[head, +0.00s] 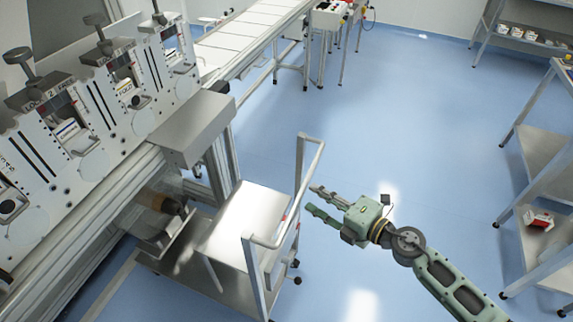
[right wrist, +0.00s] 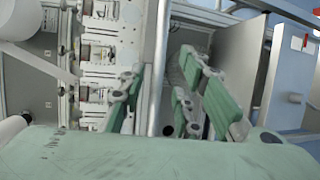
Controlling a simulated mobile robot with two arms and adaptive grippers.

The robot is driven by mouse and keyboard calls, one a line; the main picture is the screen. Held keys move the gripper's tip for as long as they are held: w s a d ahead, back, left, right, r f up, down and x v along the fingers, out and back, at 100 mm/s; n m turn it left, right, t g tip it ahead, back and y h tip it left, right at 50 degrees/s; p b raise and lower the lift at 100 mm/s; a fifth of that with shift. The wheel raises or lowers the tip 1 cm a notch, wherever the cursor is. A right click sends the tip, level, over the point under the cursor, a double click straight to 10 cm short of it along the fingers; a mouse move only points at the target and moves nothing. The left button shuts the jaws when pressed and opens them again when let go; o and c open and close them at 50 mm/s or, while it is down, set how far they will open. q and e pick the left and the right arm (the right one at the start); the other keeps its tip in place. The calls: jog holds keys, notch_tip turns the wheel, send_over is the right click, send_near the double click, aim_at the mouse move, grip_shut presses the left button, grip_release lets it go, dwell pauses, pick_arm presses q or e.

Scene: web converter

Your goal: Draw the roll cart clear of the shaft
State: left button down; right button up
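The roll cart stands beside the machine, its pale top plate (head: 240,213) and handle frame (head: 305,165) in plain view. A brown roll (head: 160,202) shows at the machine end of the cart, under the machine's edge. I cannot clearly make out the shaft or how it meets the roll. My right gripper (head: 311,198) is open and empty, its fingertips just right of the handle's crossbar. In the right wrist view, the pale handle bar (right wrist: 158,50) runs between the two spread fingers (right wrist: 155,95); contact is not visible. My left gripper is not in view.
The machine (head: 110,110) with its row of stations fills the left. A conveyor (head: 245,40) runs to the back. Shelving (head: 540,150) stands at the right, with a red and white box (head: 538,218) on it. The blue floor (head: 400,110) behind and right of the cart is clear.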

aim_at(303, 185)
jog(key=x, duration=0.6)
jog(key=shift+w+a, duration=0.1)
jog(key=shift+r, duration=0.1)
grip_shut()
dwell(0.5)
